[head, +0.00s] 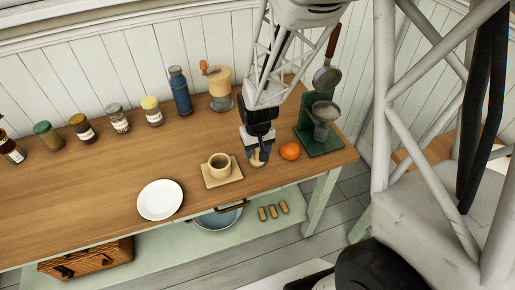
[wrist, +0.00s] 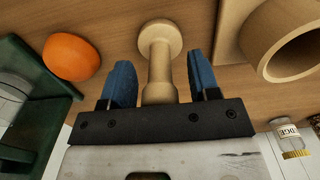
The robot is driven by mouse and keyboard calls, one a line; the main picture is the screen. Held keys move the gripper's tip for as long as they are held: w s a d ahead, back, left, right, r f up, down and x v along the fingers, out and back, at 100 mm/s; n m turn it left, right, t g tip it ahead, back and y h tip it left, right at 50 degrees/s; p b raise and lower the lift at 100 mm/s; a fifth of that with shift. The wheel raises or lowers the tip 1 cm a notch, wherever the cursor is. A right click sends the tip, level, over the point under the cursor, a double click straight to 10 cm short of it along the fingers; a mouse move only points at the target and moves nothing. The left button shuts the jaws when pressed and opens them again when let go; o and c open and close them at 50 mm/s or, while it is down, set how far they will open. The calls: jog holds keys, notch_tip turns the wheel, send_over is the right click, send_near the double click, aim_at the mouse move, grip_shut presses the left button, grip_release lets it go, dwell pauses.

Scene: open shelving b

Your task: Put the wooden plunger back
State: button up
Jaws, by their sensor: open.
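The wooden plunger (wrist: 160,60) is pale wood with a round knob end, and it shows between my two blue fingers in the wrist view. In the head view only a small part of the plunger (head: 256,160) shows below my gripper (head: 258,156). My gripper, also in the wrist view (wrist: 162,85), is open, with a finger on each side of the plunger and gaps visible beside its shaft. The plunger's near end is hidden behind the gripper's dark bar. I cannot tell whether the plunger stands or lies.
A beige cup (head: 219,167) on a square saucer (head: 236,176) is close on the left. An orange (head: 290,151) and a green stand (head: 326,148) holding metal pieces are close on the right. A white plate (head: 160,200) lies further left. Jars, a blue bottle (head: 180,92) and a grinder (head: 220,90) line the back.

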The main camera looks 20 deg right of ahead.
jog(key=shift+r, duration=6.15)
jog(key=s+a+r+t, duration=0.2)
jog(key=s+r, duration=1.2)
jog(key=s, duration=0.4)
jog(key=shift+s+r+t, duration=0.25)
jog(key=shift+r+t, duration=0.05)
